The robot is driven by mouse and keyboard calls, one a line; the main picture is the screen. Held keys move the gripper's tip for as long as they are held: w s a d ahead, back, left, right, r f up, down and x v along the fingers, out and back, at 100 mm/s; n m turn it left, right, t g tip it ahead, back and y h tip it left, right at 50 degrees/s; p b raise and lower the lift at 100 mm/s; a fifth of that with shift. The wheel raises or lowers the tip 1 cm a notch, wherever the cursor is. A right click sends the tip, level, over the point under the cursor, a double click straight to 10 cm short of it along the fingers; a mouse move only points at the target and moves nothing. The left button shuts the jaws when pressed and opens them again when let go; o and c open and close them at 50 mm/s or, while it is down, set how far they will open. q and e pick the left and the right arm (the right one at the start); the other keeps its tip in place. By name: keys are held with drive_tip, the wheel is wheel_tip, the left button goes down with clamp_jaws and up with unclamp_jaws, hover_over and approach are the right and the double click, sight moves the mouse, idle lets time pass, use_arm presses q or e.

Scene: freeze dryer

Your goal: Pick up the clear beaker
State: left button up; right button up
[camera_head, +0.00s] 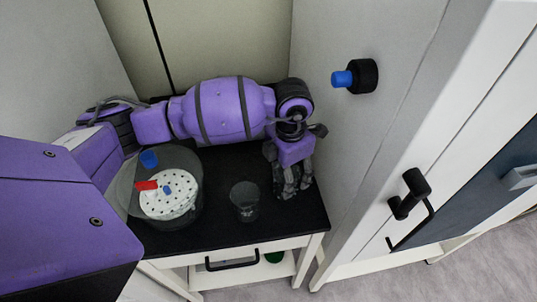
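The clear beaker (245,203) stands upright on the black tabletop, near its front edge and right of the middle. It looks empty. My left gripper (293,188) points down just to the right of the beaker, close to the right end of the table. A small gap shows between the gripper and the beaker. The gripper's dark fingers blend into the black top, so I cannot tell whether they are open or shut. My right gripper is not in view.
A large clear round vessel (190,222) with a white perforated disc (169,195) stands left of the beaker. The black-topped table (275,224) has a drawer handle (232,262). A grey cabinet wall with a blue-tipped black knob (364,77) rises at right.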

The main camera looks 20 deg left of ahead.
use_arm(q)
drive_tip(key=shift+f, duration=2.3)
drive_tip(key=c, duration=1.2)
